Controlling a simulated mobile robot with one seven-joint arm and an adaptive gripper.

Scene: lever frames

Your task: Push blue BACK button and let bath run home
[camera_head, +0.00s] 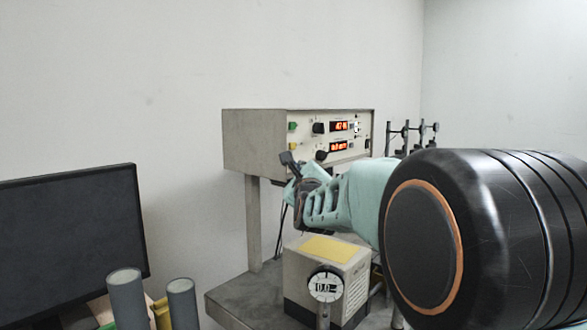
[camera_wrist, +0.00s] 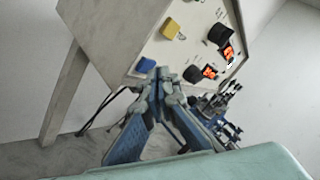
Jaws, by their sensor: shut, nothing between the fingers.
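The blue button (camera_wrist: 146,65) sits on the sloping front panel of a cream control box (camera_wrist: 105,35), at the panel's lower corner in the wrist view. My gripper (camera_wrist: 159,78) is shut and empty, with its fingertips just in front of the panel beside the blue button. I cannot tell whether they touch it. In the head view my gripper (camera_head: 289,160) covers the lower left of the panel, and the blue button is hidden there. A yellow button (camera_head: 293,145) and a green button (camera_head: 292,126) show above it. I cannot tell which thing is the bath.
Black knobs and two red displays (camera_head: 338,126) share the panel. Below my arm stands a box with a yellow top (camera_head: 325,248) and a round dial (camera_head: 325,286). A dark monitor (camera_head: 70,240) and grey cylinders (camera_head: 126,297) are at left. A metal rack (camera_head: 405,133) is behind at right.

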